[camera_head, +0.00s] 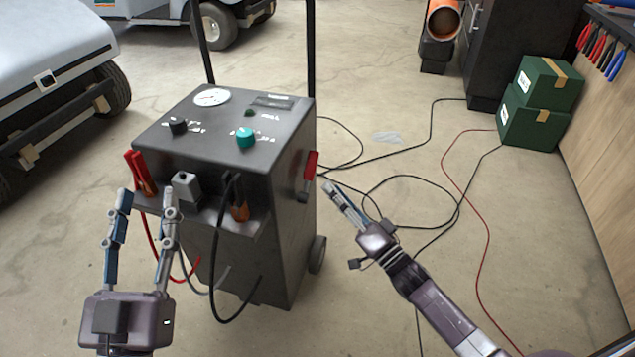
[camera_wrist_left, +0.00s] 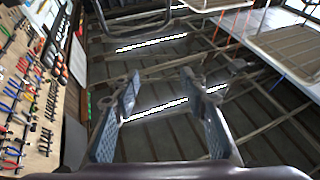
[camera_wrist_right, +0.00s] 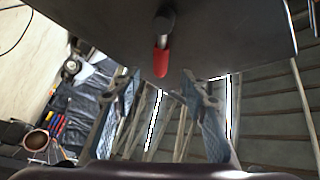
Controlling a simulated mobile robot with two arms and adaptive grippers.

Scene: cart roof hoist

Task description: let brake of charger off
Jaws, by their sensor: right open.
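The charger (camera_head: 225,135) is a dark grey wheeled cabinet with a gauge and knobs on its sloped top. Its brake lever (camera_head: 311,164) has a red grip and sits on the right side panel. In the right wrist view the red grip (camera_wrist_right: 160,62) on its dark pivot lies ahead of my fingers, lined up between them and apart from both. My right gripper (camera_head: 338,197) is open and empty, just right of the charger; it also shows in the right wrist view (camera_wrist_right: 161,88). My left gripper (camera_head: 146,205) is open and empty by the charger's front shelf.
Red clamps (camera_head: 137,172) and cables hang at the charger's front. Black and red cables (camera_head: 445,165) lie on the floor to the right. Green boxes (camera_head: 535,115) stand by the workbench. A white cart (camera_head: 45,75) stands at the left. Floor right of the charger is otherwise clear.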

